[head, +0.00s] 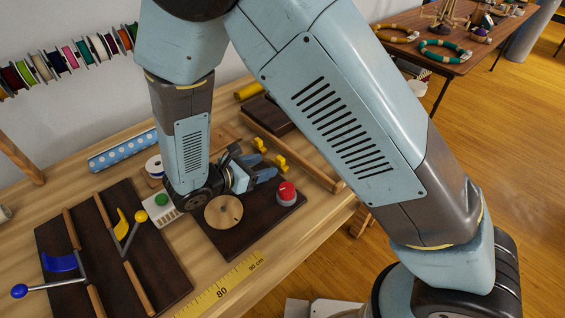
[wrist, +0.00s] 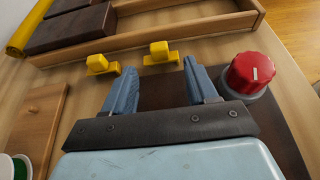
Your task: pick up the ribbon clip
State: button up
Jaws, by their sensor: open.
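No thing in view can be told for sure as the ribbon clip. Two small yellow blocks stand beyond my fingers in the wrist view, a left one (wrist: 101,65) and a right one (wrist: 160,53). They also show in the head view, one farther back (head: 259,145) and one nearer (head: 280,163). My gripper (wrist: 158,72) is open, with its two blue-grey fingers apart and nothing seen between them. The right block lies ahead of the gap, the left block ahead of the left finger. In the head view my gripper (head: 263,168) is low over the bench, partly hidden by its own wrist.
A red knob (wrist: 252,73) stands right of my fingers on a dark board (head: 245,238). A wooden tray (wrist: 150,40) with dark blocks lies beyond. A board with lever clamps (head: 110,255) is at left, and a yellow ruler (head: 225,288) runs along the front.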

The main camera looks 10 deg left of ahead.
aim_at(278, 161)
jog(key=x, duration=0.5)
jog(key=shift+r, duration=0.1)
grip_shut()
dwell(0.4)
